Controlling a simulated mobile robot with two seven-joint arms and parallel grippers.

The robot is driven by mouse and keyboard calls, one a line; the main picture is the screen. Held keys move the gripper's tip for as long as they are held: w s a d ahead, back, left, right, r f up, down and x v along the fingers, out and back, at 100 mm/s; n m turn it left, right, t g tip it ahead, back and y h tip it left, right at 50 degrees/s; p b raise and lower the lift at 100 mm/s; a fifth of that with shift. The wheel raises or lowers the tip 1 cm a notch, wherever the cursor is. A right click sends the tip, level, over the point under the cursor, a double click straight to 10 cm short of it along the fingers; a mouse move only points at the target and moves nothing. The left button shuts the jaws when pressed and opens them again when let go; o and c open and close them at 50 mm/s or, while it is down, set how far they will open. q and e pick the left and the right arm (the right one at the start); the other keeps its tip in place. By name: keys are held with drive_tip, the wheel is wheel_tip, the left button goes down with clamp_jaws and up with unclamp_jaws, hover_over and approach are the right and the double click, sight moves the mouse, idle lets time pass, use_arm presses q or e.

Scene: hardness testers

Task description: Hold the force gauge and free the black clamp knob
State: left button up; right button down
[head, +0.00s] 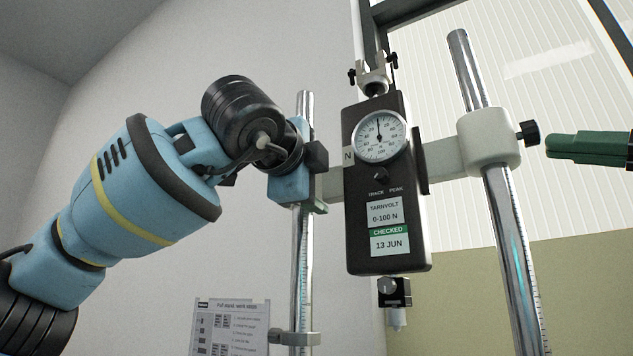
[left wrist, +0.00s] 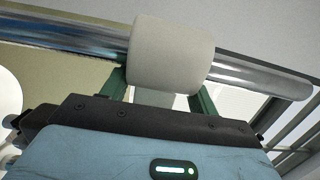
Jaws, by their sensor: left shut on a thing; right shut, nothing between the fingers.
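The dark force gauge (head: 385,190) with a round dial hangs upright between two chrome posts. A pale crosshead (head: 438,160) runs behind it, with a collar (head: 488,140) on the right post. The black clamp knob (head: 529,132) sticks out of that collar's right side. My left gripper (head: 318,190) is at the left post. In the left wrist view its green fingers (left wrist: 160,92) are shut on a pale part beside a collar (left wrist: 172,55), apparently the crosshead. My right gripper (head: 553,146) is shut and empty, its green fingertips just right of the knob with a small gap.
The left post (head: 303,260) and right post (head: 515,260) stand either side of the gauge. A small fitting (head: 395,292) hangs below the gauge and a hook mount (head: 373,78) is above it. A printed sheet (head: 231,328) is at the lower left.

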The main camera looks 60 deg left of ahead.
drive_tip(key=shift+s+a+f, duration=0.25)
drive_tip(key=shift+a+f, duration=0.4)
drive_tip(key=shift+a, duration=0.1)
drive_tip(key=shift+w+d, duration=0.1)
drive_tip(key=shift+d, duration=0.05)
drive_tip(key=w+d, duration=0.3)
drive_tip(key=d, duration=0.2)
drive_tip(key=shift+d, duration=0.2)
drive_tip(key=shift+r, duration=0.1)
drive_tip(key=shift+s+d+r, duration=0.75)
drive_tip(key=shift+d+r, duration=0.05)
drive_tip(key=shift+d, duration=0.15)
drive_tip(key=shift+a, duration=0.1)
drive_tip(key=shift+s+a, duration=0.55)
drive_tip(key=shift+a, duration=0.45)
drive_tip(key=shift+s+a, duration=0.6)
drive_tip(key=shift+a, duration=0.4)
drive_tip(key=shift+s+a, duration=0.55)
drive_tip(key=shift+a, duration=0.45)
